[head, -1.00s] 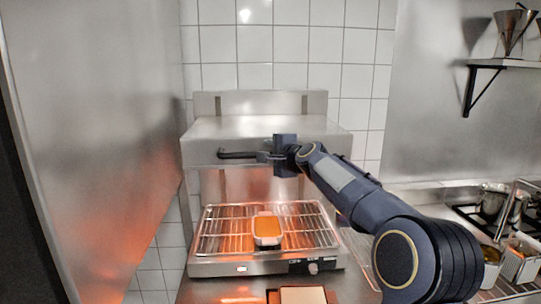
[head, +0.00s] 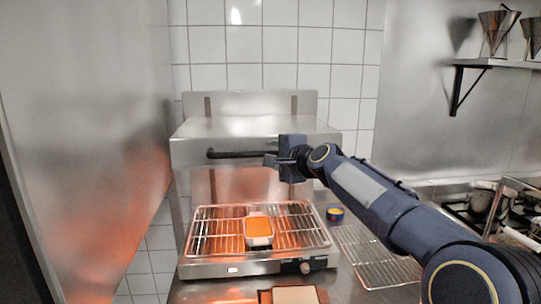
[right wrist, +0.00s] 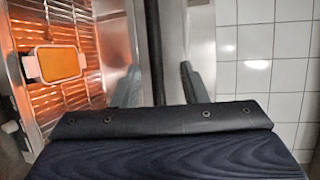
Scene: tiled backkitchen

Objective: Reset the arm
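My right gripper (head: 272,160) is at the right part of the black handle bar (head: 236,154) on the front of the steel grill hood (head: 245,128). In the right wrist view its two fingers (right wrist: 162,88) stand apart, and the dark handle bar (right wrist: 152,40) runs between them in the picture. Whether the fingers touch the bar cannot be told. Nothing else is in the gripper. My left gripper is not in view.
A white dish with orange food (head: 259,229) stands on the glowing grill rack (head: 210,236). A small blue and yellow can (head: 335,214) and a wire rack (head: 375,262) are to the right. A steel wall (head: 90,140) closes the left side. Pots (head: 482,200) stand far right.

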